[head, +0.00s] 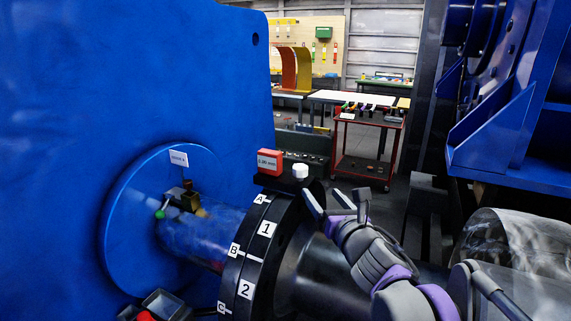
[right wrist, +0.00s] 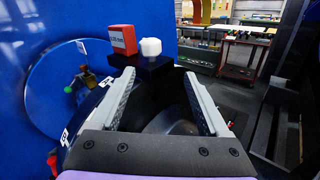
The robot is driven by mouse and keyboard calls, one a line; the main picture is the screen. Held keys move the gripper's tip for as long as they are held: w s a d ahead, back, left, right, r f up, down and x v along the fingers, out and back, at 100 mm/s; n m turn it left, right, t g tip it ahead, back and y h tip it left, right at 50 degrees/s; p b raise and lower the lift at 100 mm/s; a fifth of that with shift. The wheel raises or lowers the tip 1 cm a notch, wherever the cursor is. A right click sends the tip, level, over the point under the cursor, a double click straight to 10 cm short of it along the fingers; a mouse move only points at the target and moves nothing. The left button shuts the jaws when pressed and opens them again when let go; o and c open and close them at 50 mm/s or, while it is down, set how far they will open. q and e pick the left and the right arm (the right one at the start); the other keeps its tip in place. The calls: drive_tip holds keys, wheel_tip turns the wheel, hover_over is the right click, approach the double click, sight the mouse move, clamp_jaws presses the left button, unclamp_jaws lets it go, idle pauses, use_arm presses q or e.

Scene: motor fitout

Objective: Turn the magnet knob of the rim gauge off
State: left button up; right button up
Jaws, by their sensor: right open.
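The rim gauge is a red box (head: 270,162) with a millimetre readout, on a black base at the top of the dark coupling (head: 262,240). A white knob (head: 300,171) stands on the base just right of the red box. In the right wrist view the red box (right wrist: 123,40) and white knob (right wrist: 151,46) are ahead of the fingertips. My right gripper (head: 323,192) is open and empty, a little right of and below the knob and apart from it. In the wrist view its fingers (right wrist: 160,76) spread either side of the black base. My left gripper is not in view.
A tagged brass fixture with a green knob (head: 160,215) sits on the shaft by the blue flange (head: 130,220). A grey part with a red knob (head: 145,316) is at the bottom left. Blue machinery (head: 520,150) stands at right. A red cart (head: 366,150) stands behind.

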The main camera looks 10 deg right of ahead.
sight(303, 173)
drive_tip(key=w+a+n, duration=0.1)
drive_tip(key=w, duration=0.2)
drive_tip(key=w+a+r, duration=0.1)
drive_tip(key=w, duration=0.3)
drive_tip(key=w+a+n+y+p, duration=0.1)
drive_tip(key=w, duration=0.3)
drive_tip(key=shift+w+a+r+n, duration=0.15)
drive_tip(key=shift+w+n, duration=0.05)
drive_tip(key=shift+n, duration=0.1)
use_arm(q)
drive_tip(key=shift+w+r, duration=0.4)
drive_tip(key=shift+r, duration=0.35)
